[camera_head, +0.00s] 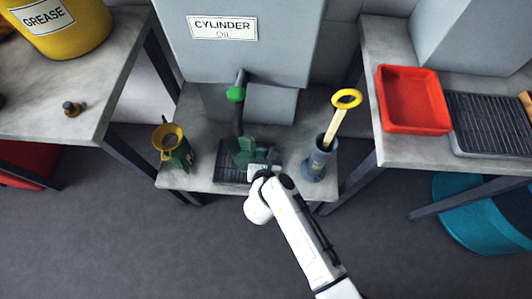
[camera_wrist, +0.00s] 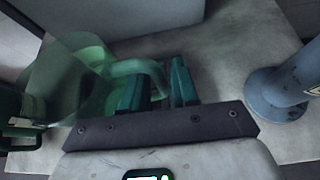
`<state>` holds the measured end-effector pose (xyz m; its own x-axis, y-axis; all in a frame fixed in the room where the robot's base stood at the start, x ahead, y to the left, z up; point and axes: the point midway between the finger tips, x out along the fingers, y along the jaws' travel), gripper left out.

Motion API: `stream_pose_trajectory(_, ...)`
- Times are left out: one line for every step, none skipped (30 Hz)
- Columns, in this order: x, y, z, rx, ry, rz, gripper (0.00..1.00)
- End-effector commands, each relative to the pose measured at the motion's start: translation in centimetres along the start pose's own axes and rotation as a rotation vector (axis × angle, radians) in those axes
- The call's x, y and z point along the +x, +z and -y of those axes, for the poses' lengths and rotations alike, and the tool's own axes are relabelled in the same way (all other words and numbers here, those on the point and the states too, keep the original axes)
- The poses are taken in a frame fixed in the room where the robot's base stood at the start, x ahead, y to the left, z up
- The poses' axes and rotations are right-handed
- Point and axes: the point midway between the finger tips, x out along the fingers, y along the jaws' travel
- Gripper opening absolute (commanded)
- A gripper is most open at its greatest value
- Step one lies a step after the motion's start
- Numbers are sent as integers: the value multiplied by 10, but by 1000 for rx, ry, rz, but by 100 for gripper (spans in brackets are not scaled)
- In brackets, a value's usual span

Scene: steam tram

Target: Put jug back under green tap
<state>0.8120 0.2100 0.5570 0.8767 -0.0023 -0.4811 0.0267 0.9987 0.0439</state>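The green see-through jug (camera_head: 243,152) is at the drip grate (camera_head: 231,175), below the dark spout of the green tap (camera_head: 236,94). In the head view I cannot tell whether it rests on the grate. My gripper (camera_head: 262,168) is at the jug's right side. In the wrist view, the jug (camera_wrist: 88,62) fills the left, and its handle loops over the left finger. The handle's outer part lies between my two green fingers (camera_wrist: 158,88), which appear closed on it with a narrow gap.
A blue-grey pot (camera_head: 318,164) with a yellow-handled tool stands close to the right. A green can with a yellow funnel (camera_head: 168,137) stands left. The grey oil cylinder (camera_head: 240,50) is behind. Side tables hold a red tray (camera_head: 412,98) and a yellow grease bucket (camera_head: 60,30).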

Motion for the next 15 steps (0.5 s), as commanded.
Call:
stream_pose_trajectory(0, 0, 0, 0, 0, 0, 34)
stream_pose_trajectory(0, 0, 0, 0, 0, 0, 37)
stream_pose_trajectory(0, 0, 0, 0, 0, 0, 41)
stream_pose_trajectory(0, 0, 0, 0, 0, 0, 42)
stream_pose_trajectory(0, 0, 0, 0, 0, 0, 42)
stream_pose_trajectory(0, 0, 0, 0, 0, 0, 42)
stream_pose_trajectory(0, 0, 0, 0, 0, 0, 42)
stream_pose_trajectory(0, 0, 0, 0, 0, 0, 42)
stream_pose_trajectory(0, 0, 0, 0, 0, 0, 42)
stream_pose_trajectory(0, 1, 0, 0, 0, 0, 42)
stream_pose_trajectory(-1, 2, 0, 0, 0, 0, 42)
stream_pose_trajectory(-2, 4, 0, 0, 0, 1, 42)
stream_pose_trajectory(-4, 2, 0, 0, 0, 0, 42)
stream_pose_trajectory(-7, 3, 0, 0, 1, 0, 42)
stream_pose_trajectory(-12, 2, 0, -1, 0, 0, 42)
